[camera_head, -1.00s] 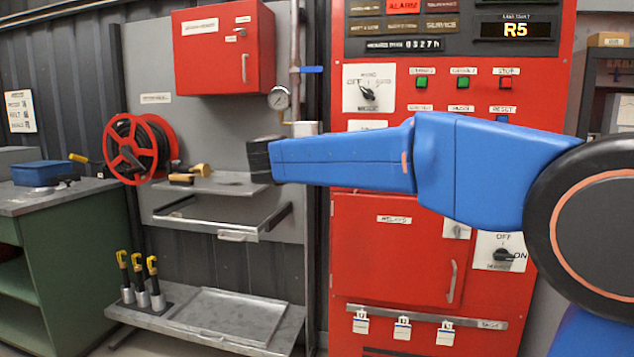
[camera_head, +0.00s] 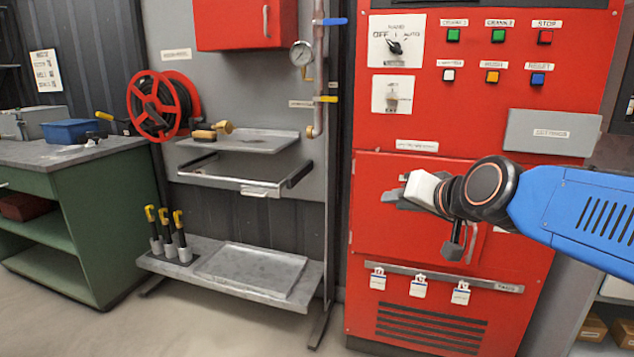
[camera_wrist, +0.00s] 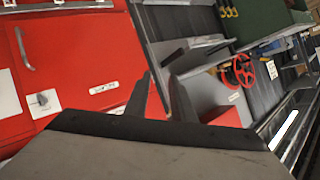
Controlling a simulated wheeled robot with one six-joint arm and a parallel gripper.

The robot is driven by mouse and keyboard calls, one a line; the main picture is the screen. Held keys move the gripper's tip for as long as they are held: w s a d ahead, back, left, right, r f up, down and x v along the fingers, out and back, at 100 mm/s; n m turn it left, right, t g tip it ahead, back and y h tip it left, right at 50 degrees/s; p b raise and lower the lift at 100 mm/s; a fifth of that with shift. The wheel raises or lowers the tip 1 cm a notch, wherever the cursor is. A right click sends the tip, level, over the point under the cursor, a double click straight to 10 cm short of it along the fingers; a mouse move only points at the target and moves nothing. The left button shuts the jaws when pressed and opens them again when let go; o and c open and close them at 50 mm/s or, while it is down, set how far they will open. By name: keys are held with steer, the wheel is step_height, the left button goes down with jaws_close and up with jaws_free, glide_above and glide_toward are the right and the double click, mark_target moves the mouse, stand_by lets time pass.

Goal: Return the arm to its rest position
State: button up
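My blue arm (camera_head: 585,212) reaches in from the right edge of the head view. Its dark wrist ends in my gripper (camera_head: 395,198), in front of the red pump cabinet's lower door (camera_head: 378,228). In the wrist view my gripper (camera_wrist: 160,76) shows two dark fingers with a gap between them and nothing held. The fingers point past the red cabinet (camera_wrist: 85,60) toward the grey wall and hose reel. The wrist hides part of the lower door and its handle.
A shelf rack (camera_head: 250,137) with an open tray frame, a red hose reel (camera_head: 160,106) and a pipe with a gauge (camera_head: 302,54) stand left of the cabinet. A green workbench (camera_head: 100,215) is at far left. The floor in front is clear.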

steer(key=s+d+f+n+g+h, duration=0.1)
steer(key=s+d+f+g+h, duration=0.1)
steer(key=s+d+f, duration=0.4)
steer(key=s+d+f+n+g+h, duration=0.1)
steer(key=s+d+f+g, duration=0.4)
steer(key=s+f, duration=1)
steer(key=shift+s+d+h, duration=0.4)
steer(key=shift+s+h, duration=0.2)
steer(key=shift+s, duration=0.5)
